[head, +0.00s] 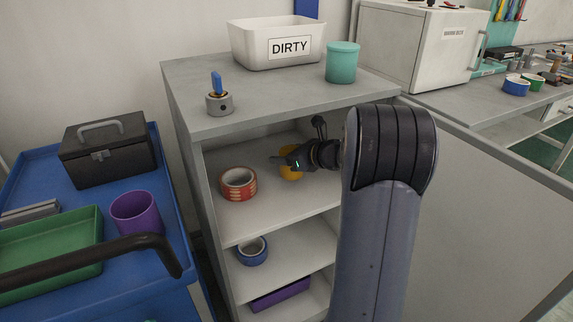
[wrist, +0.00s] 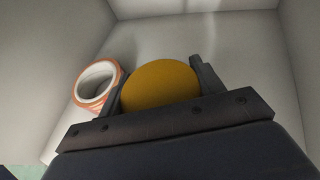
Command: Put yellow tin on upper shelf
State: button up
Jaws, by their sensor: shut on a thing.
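The yellow tin (head: 291,167) is inside the grey cabinet, at the upper shelf (head: 256,213), partly hidden by my gripper (head: 277,160). In the wrist view the yellow tin (wrist: 160,84) shows its round yellow-orange top between the two fingers of my gripper (wrist: 157,82). My gripper is shut on the tin. I cannot tell whether the tin's base touches the shelf. A red and white tape roll (head: 238,184) lies on the same shelf to the left of the tin, apart from it; it also shows in the wrist view (wrist: 97,85).
A blue tape roll (head: 252,251) lies on the shelf below, with a purple bin (head: 280,293) under that. The cabinet top holds a white DIRTY bin (head: 250,47), a teal tin (head: 342,63) and a grey piece with a blue handle (head: 219,102). A blue cart stands left.

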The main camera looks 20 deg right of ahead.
notch_tip(320, 180, down, 2)
jog(key=shift+f+b, duration=0.15)
jog(key=shift+b, duration=0.15)
jog(key=shift+w+f, duration=0.15)
jog(key=shift+w, duration=0.05)
jog(key=shift+f, duration=0.15)
jog(key=o, duration=1.1)
jog(key=shift+o, duration=0.2)
